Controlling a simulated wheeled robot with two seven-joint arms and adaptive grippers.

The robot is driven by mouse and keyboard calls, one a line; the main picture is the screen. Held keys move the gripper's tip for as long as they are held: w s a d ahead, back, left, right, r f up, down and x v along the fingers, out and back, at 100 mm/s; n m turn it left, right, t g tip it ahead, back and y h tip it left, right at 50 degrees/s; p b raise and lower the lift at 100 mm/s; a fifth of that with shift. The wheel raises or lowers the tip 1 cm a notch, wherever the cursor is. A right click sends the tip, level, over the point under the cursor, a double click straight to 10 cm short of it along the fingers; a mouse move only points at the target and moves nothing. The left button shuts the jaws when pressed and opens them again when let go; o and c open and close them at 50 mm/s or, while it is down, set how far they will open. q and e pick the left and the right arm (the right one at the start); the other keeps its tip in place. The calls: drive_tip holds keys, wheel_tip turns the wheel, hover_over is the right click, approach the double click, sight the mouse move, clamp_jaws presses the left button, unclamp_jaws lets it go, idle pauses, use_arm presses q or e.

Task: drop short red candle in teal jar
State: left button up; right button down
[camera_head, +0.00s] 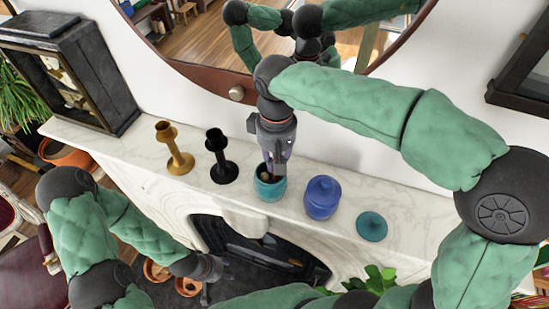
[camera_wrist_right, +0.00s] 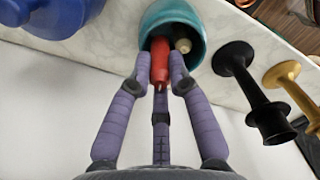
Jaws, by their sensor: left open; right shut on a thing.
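The teal jar (camera_head: 269,188) stands open on the white marble mantel, and it also shows in the right wrist view (camera_wrist_right: 172,15). My right gripper (camera_head: 277,164) is directly above the jar, pointing down. In the right wrist view its fingers (camera_wrist_right: 160,85) are shut on the short red candle (camera_wrist_right: 160,60). The candle's far end is at or just inside the jar's mouth; its exact depth is hard to tell. A pale candle (camera_wrist_right: 183,45) is inside the jar. My left gripper (camera_head: 208,268) is open, low in front of the fireplace, away from the jar.
A blue lidded jar (camera_head: 322,198) stands right of the teal jar, and a teal lid (camera_head: 371,226) lies further right. A black candlestick (camera_head: 221,157) and a gold candlestick (camera_head: 174,149) stand to the left. A dark mantel clock (camera_head: 75,70) is at far left. A mirror hangs behind.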

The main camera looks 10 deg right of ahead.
drive_tip(key=shift+s+a+r, duration=0.1)
drive_tip(key=shift+s, duration=0.35)
drive_tip(key=c, duration=1.1)
unclamp_jaws()
drive_tip(key=shift+s, duration=0.1)
use_arm(q)
drive_tip(key=shift+s+d, duration=0.1)
drive_tip(key=shift+s, duration=0.3)
use_arm(e)
drive_tip(key=o, duration=0.4)
drive_tip(key=shift+w+a, duration=0.1)
drive_tip(key=shift+w, duration=0.25)
drive_tip(key=shift+o, duration=0.5)
drive_tip(key=shift+w+a, duration=0.2)
drive_tip(key=shift+a, duration=0.05)
use_arm(q)
drive_tip(key=shift+w+a, duration=0.2)
drive_tip(key=shift+w, duration=0.05)
use_arm(e)
drive_tip(key=shift+s+d, duration=0.25)
use_arm(q)
drive_tip(key=shift+r, duration=0.1)
use_arm(e)
drive_tip(key=shift+r, duration=0.1)
